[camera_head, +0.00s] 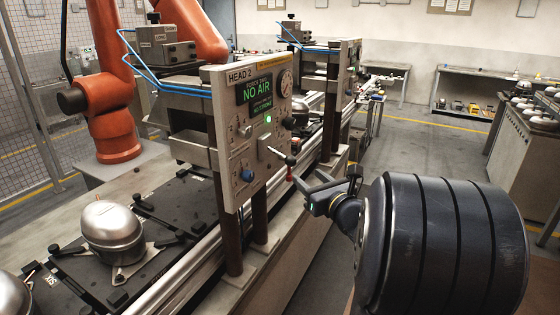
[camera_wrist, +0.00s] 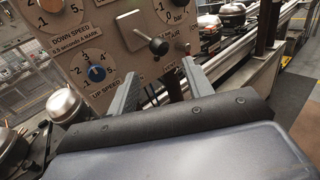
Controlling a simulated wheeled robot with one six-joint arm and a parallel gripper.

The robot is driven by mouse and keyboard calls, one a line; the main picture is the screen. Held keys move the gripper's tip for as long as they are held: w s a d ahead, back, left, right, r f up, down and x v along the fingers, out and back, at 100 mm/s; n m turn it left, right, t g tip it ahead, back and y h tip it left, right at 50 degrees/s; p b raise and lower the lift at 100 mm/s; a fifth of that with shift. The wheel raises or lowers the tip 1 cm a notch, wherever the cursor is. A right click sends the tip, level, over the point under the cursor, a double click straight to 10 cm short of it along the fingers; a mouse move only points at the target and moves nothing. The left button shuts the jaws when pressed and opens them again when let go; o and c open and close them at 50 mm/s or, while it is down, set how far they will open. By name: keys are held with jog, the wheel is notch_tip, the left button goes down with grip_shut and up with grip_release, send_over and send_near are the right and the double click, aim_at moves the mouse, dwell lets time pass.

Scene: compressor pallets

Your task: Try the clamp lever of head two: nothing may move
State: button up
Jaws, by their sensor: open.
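The head two panel (camera_head: 240,140) is a pale upright plate marked "HEAD 2", with a green display (camera_head: 257,90) reading "NO AIR". A lever with a pale rod and dark ball (camera_head: 290,160) sticks out from its lower right; whether it is the clamp lever I cannot read. In the wrist view a dark ball-ended lever (camera_wrist: 158,46) stands out from a square plate. My gripper (camera_head: 306,187) is open and empty, just right of and below that lever. In the wrist view its fingers (camera_wrist: 160,77) point at the panel, apart, with the ball beyond their tips.
A blue-capped knob (camera_head: 247,174) sits low on the panel; it also shows in the wrist view (camera_wrist: 97,73). A silver compressor (camera_head: 112,232) stands on a dark pallet (camera_head: 165,205) left of the panel. An orange robot arm (camera_head: 105,90) stands behind.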

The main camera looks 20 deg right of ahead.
aim_at(294, 163)
jog(key=w, duration=0.3)
jog(key=w+p, duration=0.1)
jog(key=w, duration=0.3)
jog(key=w+p, duration=0.1)
jog(key=w, duration=0.2)
jog(key=shift+w+a, duration=0.25)
jog(key=shift+r, duration=0.15)
grip_shut()
